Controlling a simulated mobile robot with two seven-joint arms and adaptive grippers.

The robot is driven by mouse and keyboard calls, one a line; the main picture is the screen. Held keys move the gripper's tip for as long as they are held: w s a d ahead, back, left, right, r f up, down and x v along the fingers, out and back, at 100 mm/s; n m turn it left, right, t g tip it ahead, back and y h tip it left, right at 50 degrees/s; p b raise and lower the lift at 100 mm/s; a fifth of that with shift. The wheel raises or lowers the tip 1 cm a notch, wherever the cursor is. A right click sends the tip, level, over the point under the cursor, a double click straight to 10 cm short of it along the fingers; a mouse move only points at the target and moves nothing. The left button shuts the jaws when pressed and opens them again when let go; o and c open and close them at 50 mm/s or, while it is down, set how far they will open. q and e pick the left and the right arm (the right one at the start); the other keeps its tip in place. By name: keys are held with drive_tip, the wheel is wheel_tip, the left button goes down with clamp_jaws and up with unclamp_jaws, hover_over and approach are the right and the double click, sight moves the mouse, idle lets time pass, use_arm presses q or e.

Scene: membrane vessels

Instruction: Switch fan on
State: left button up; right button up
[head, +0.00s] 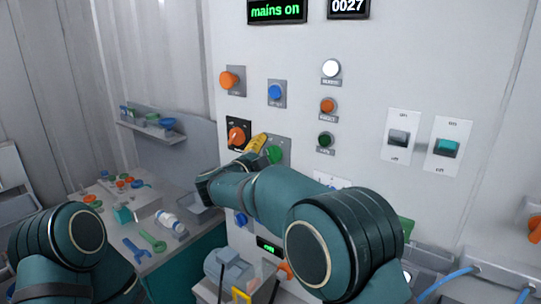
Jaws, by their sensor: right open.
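A white panel (300,30) carries the controls; I cannot read which one is the fan's. A grey rocker switch (399,138) and a teal rocker switch (447,148) sit on white plates at the right, marked at top and bottom. An orange rotary knob (237,136) on a black plate and a green knob (275,155) are at the left. My right gripper (228,172) is open just below these two knobs, partly hidden by its own wrist; contact cannot be told. A slanted yellow piece (258,143) shows between the knobs. My left gripper is out of view.
A display (277,11) reads "mains on"; another (348,8) reads 0027. Several round buttons, including a white one (331,68), run down the panel. A bench (115,212) with loose parts and tools stands left. Blue cables (450,281) are lower right.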

drive_tip(key=shift+w+d, duration=0.2)
drive_tip(key=shift+w, duration=0.05)
drive_tip(key=c, duration=1.2)
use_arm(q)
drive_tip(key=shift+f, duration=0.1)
